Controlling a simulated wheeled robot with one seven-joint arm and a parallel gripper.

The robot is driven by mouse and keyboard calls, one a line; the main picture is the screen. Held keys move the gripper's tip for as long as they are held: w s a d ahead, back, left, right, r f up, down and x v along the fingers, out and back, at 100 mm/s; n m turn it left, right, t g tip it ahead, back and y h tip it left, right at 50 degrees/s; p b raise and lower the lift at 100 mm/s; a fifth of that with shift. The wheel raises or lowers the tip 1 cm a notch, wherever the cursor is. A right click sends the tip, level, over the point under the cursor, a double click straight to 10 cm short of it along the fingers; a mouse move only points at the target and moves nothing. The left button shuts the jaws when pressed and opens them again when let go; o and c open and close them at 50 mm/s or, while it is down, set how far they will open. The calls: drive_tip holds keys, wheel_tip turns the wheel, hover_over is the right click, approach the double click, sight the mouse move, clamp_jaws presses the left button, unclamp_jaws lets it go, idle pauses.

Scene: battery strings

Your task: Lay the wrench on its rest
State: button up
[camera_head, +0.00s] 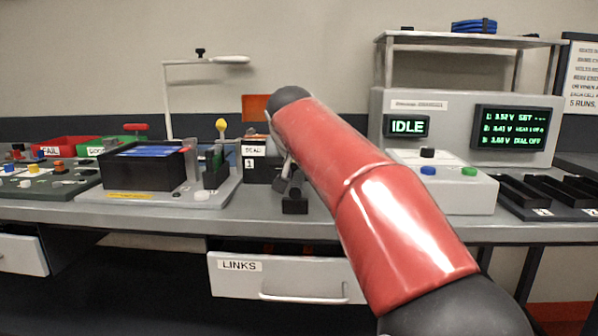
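My red arm (365,185) reaches across the middle of the view and hides much of what lies behind it. A small grey part that looks like my gripper (284,182) shows at the left edge of the arm, beside the black box marked DEAD. Its fingers are mostly hidden, so I cannot tell whether it is open or holds anything. I cannot make out the wrench. A small dark block (295,202) stands at the bench's front edge just below the grey part; I cannot tell whether it is the wrench rest.
The bench (330,215) carries a black battery (145,166) on a grey fixture, a DEAD box (258,165), and red and green bins at left. A console marked IDLE (445,181) and black trays (545,192) stand at right. The LINKS drawer (280,278) is below.

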drive_tip(key=shift+o, duration=1.1)
drive_tip(key=shift+r, duration=0.2)
drive_tip(key=p+v, duration=0.1)
drive_tip(key=v, duration=1.1)
